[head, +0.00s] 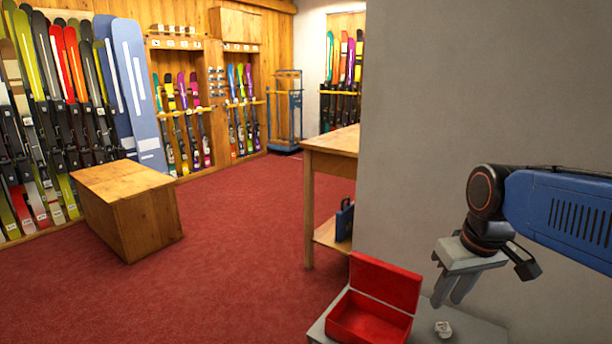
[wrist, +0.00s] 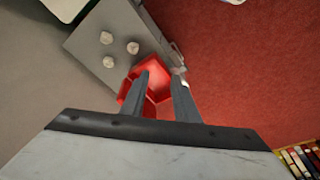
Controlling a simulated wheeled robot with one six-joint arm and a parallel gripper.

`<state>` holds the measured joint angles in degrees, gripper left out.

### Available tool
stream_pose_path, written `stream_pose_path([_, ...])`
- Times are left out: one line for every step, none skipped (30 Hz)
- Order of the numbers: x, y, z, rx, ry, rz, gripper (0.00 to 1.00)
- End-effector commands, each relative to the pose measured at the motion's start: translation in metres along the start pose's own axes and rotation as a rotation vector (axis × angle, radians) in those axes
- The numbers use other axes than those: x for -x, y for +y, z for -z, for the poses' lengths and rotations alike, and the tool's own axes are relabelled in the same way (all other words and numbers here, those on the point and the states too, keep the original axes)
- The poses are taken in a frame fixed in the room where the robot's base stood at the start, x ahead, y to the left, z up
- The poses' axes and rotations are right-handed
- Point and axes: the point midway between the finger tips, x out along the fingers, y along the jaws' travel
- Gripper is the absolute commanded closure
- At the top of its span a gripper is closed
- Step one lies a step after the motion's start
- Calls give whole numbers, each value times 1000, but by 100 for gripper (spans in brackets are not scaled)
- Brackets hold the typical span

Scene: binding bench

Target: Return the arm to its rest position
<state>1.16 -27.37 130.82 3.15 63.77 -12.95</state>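My gripper (head: 452,292) hangs from my blue arm at the right of the head view, fingers pointing down, above the grey bench top (head: 482,331). In the wrist view its two fingers (wrist: 162,78) stand apart with nothing seen between them but the red box behind. The red box (head: 368,318) sits on the bench with its lid raised, left of and below my gripper; it also shows in the wrist view (wrist: 152,66), partly hidden by the fingers. No object is seen in my grip.
A small whitish lump (head: 443,328) lies right of the box; the wrist view shows several pale lumps (wrist: 133,48) on the grey top. A grey wall (head: 450,100) stands behind my arm. A wooden table (head: 332,141), wooden block (head: 125,205) and ski racks stand farther off. Red carpet between is clear.

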Motion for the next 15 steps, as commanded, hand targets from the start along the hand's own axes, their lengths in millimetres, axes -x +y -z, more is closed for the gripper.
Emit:
stream_pose_path([-1, -2, -14, -17, 21, -8, 72])
stream_pose_path([-2, -3, -21, -27, 32, -13, 72])
stream_pose_path([-3, -4, -30, -42, 46, -20, 72])
stream_pose_path([-5, -5, -37, -52, 58, -25, 72])
stream_pose_path([-6, -6, -43, -64, 70, -29, 72])
stream_pose_path([-8, -7, -52, -78, 84, -35, 72])
stream_pose_path([-10, -8, -59, -89, 95, -39, 72])
stream_pose_path([-12, -8, -64, -99, 107, -42, 72])
stream_pose_path([-15, -9, -72, -113, 119, -46, 72])
stream_pose_path([-16, -10, -78, -121, 130, -49, 72])
stream_pose_path([-19, -10, -82, -130, 138, -51, 72])
stream_pose_path([-21, -11, -88, -140, 150, -54, 72])
stream_pose_path([-22, -11, -92, -146, 157, -56, 72])
stream_pose_path([-24, -12, -96, -152, 163, -58, 72])
stream_pose_path([-26, -12, -99, -159, 170, -59, 72])
